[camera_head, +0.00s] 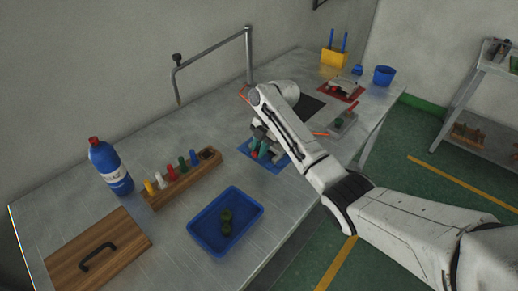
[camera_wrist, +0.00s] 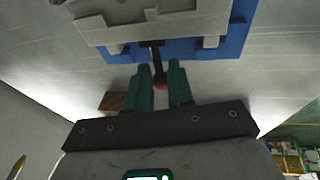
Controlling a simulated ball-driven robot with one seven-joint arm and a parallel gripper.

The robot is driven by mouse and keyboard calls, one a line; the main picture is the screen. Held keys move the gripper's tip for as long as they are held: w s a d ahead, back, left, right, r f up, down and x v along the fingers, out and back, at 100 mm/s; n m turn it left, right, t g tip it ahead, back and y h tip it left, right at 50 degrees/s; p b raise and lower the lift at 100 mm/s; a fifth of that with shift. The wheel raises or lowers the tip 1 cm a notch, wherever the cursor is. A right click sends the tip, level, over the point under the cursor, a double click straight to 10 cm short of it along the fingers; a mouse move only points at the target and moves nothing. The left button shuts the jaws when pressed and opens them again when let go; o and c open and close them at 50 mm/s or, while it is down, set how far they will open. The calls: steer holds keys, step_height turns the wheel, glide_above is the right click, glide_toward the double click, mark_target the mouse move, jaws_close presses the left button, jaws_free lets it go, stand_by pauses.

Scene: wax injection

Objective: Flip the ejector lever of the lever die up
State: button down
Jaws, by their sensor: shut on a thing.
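The lever die is the grey block on a blue mat (camera_head: 285,164) in the head view, mostly hidden by my arm. In the wrist view the grey die (camera_wrist: 170,28) fills the top, with the blue mat (camera_wrist: 238,30) behind it. Its ejector lever (camera_wrist: 157,55) is a thin dark rod ending in a red knob (camera_wrist: 160,85), and it sticks out from the die toward my gripper. My gripper (camera_wrist: 160,70) has its green fingers on both sides of the lever, shut on it close to the knob. The gripper (camera_head: 262,150) also shows over the mat in the head view.
A wooden rack (camera_head: 182,181) with coloured sticks, a blue tray (camera_head: 192,239) with dark green pieces, a bottle (camera_head: 111,168) and a wooden board (camera_head: 120,231) stand nearer. A grey tool (camera_head: 343,122), red mat (camera_head: 335,93) and blue bucket (camera_head: 384,76) lie beyond.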

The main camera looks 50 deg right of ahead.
steer(key=shift+d+r+y+b, duration=0.2)
steer(key=shift+y+b, duration=0.3)
steer(key=shift+y, duration=0.2)
steer(key=shift+d+r+y+b, duration=0.15)
steer(key=shift+y+b, duration=0.35)
steer(key=shift+y, duration=0.2)
steer(key=c, duration=1)
jaws_free()
steer(key=v, duration=1.1)
steer(key=shift+d+f, duration=0.1)
